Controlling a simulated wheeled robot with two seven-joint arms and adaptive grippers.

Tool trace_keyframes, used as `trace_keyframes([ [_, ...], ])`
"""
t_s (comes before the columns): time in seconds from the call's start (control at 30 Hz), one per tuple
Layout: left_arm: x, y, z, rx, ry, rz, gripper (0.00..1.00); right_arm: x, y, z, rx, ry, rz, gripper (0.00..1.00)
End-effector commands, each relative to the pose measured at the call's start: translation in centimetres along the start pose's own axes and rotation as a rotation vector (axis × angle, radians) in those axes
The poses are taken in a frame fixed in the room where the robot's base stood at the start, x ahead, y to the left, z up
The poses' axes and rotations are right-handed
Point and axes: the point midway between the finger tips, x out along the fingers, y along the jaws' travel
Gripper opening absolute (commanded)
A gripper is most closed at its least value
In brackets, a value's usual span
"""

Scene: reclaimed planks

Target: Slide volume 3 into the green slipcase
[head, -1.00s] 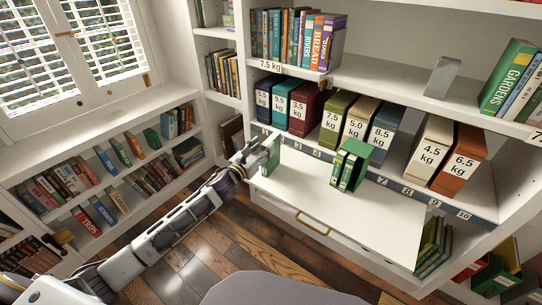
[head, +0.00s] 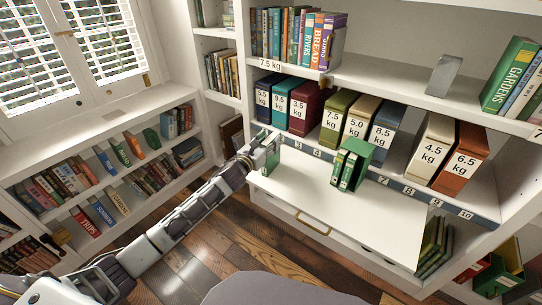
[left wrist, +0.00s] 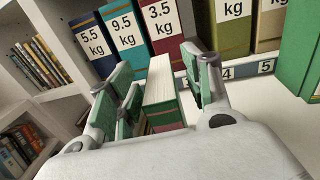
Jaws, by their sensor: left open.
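A green book (head: 273,158), likely volume 3 though no number is readable, stands upright at the left end of the white pull-out board. In the left wrist view the book (left wrist: 163,95) shows its pale page edges between my fingers. My left gripper (head: 265,150) is open around the book, one finger on each side; in the left wrist view its fingers (left wrist: 165,88) show a gap beside the book. The green slipcase (head: 362,150) stands mid-board with green volumes (head: 345,170) at its front; it also shows at the right edge of the left wrist view (left wrist: 302,60). My right gripper is out of view.
The white board (head: 345,215) is clear right of the slipcase and between book and slipcase. Behind it runs a numbered strip (head: 420,192), with weight-labelled boxes (head: 335,118) on the shelf above. Bookshelves (head: 120,165) line the left wall.

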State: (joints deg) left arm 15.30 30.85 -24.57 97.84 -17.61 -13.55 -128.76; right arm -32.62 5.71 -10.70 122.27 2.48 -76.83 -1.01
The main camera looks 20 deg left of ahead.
Motion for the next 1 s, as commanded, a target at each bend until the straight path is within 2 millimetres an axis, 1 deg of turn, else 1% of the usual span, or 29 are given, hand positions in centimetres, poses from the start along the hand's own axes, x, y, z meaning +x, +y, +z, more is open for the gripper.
trace_keyframes([
  [0.1,0.6,0.0,0.0,-0.002,0.0,0.0,0.5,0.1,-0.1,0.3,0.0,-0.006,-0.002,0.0],
  [0.27,0.8,0.0,0.0,-0.001,0.0,0.0,0.5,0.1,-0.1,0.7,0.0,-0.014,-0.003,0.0],
  [0.63,0.8,0.0,0.0,-0.001,0.0,0.0,0.5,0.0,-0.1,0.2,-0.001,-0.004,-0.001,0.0],
  [0.67,0.7,0.0,0.0,-0.001,0.0,0.0,0.49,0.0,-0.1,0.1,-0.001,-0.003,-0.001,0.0],
  [1.0,0.7,0.0,0.0,-0.001,0.001,0.0,0.05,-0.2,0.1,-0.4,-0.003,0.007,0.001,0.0],
])
